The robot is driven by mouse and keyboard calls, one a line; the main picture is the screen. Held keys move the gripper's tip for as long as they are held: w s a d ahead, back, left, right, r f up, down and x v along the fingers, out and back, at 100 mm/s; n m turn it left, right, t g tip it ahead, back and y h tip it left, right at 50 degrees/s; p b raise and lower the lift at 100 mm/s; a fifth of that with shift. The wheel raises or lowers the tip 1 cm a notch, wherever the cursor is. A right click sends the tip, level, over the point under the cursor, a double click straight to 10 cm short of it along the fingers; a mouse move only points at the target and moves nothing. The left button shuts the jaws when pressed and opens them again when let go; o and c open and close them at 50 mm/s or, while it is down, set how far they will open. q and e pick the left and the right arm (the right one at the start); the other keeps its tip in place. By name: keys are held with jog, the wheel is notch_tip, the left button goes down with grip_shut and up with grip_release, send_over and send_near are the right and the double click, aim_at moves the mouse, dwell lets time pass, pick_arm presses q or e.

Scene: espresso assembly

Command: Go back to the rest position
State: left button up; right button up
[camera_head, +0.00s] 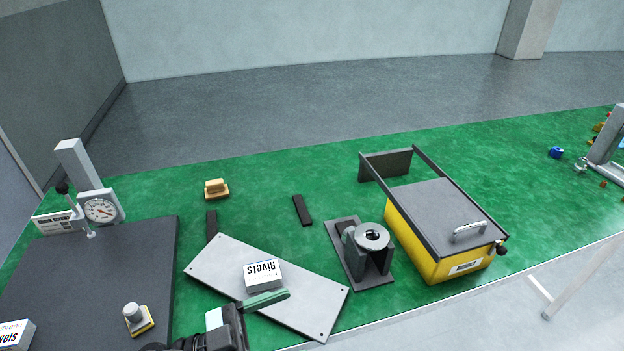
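One gripper of mine, the left (264,300), shows at the bottom, its arm coming in from the lower left. A green finger-like part points right, over the near edge of a light grey plate (310,295). My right gripper is not in view.
A green table (290,170) holds a dial gauge stand (102,209) on a dark board (95,262), a yellow block (216,188), a grey ring fixture (372,238) and a yellow-black drawer box (440,225). A knob part (137,316) is left of my gripper. The back middle is clear.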

pick_arm(q)
jog(key=a+f+n+t+y, duration=1)
jog(key=a+f+n+y, duration=0.1)
jog(key=f+n+y, duration=0.25)
jog(key=s+a+f+g+y, duration=0.2)
jog(key=s+f+g, duration=0.1)
jog(key=s+f, duration=0.4)
jog(key=s+a+f+g+y, duration=0.2)
jog(key=s+f+g, duration=0.2)
jog(key=s+f, duration=0.4)
jog(key=shift+s+a+f+p, duration=0.25)
jog(key=shift+s+p, duration=0.05)
jog(key=shift+p, duration=0.1)
